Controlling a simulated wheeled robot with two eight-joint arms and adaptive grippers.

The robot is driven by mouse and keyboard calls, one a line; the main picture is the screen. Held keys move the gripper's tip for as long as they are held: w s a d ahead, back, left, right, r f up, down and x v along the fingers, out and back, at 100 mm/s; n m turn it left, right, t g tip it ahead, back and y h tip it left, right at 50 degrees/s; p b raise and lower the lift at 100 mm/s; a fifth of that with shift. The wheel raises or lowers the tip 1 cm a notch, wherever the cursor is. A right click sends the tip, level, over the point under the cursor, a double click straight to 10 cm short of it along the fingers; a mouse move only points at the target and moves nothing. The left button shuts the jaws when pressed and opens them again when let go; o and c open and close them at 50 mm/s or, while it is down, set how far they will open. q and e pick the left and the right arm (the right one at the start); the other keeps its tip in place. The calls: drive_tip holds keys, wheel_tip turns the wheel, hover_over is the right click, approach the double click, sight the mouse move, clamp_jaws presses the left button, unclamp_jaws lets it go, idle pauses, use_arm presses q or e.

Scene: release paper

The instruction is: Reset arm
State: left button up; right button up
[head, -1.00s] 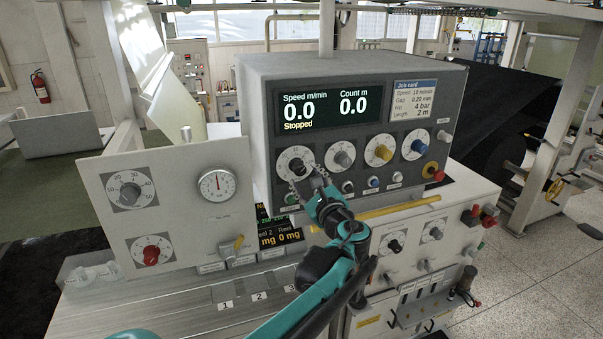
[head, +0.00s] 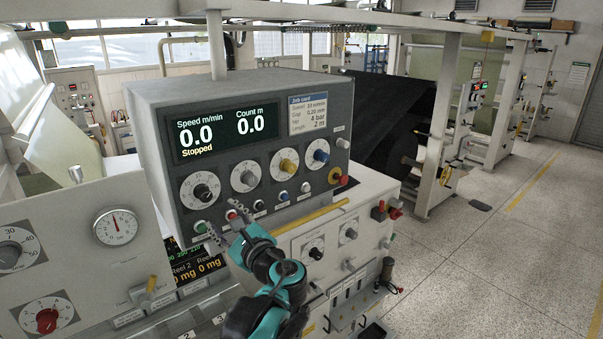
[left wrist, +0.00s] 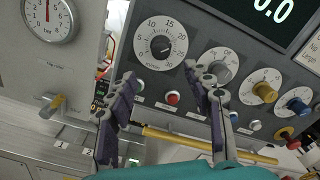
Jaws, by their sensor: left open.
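My left gripper (head: 224,224) is in front of the lower left of the grey control box (head: 240,90). Its fingers are spread apart and empty. In the left wrist view its two dark fingers (left wrist: 160,82) stand apart below the leftmost dial knob (left wrist: 161,47), with nothing between them. That black knob also shows in the head view (head: 202,191), above and left of the fingertips. The display (head: 225,128) reads speed 0.0, count 0.0 and Stopped. My right gripper shows in neither view.
A panel with a gauge (head: 116,226) and a red knob (head: 46,320) stands left. A yellow bar (head: 310,215) runs below the control box. A red button (head: 335,175) on a yellow base sits at the box's right. Open floor (head: 500,250) lies right.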

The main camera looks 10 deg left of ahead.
use_arm(q)
drive_tip(key=s+f+n+g+h+b, duration=0.2)
drive_tip(key=s+f+n+h+b, duration=0.25)
drive_tip(key=f, duration=0.75)
drive_tip(key=s+f+n+g+h+b, duration=0.1)
drive_tip(key=s+f+n+b, duration=0.45)
drive_tip(key=f, duration=0.65)
drive_tip(key=s+d+f+n+h+b, duration=0.4)
drive_tip(key=s+d+f+b, duration=0.1)
drive_tip(key=f, duration=0.6)
drive_tip(key=s+d+f+n+g+h+b, duration=0.1)
drive_tip(key=s+d+f+n+h+b, duration=0.3)
drive_tip(key=d+f+b, duration=0.3)
wheel_tip(320, 180, down, 4)
drive_tip(key=shift+s+r+n, duration=0.15)
drive_tip(key=shift+s+n, duration=0.45)
drive_tip(key=shift+s, duration=0.15)
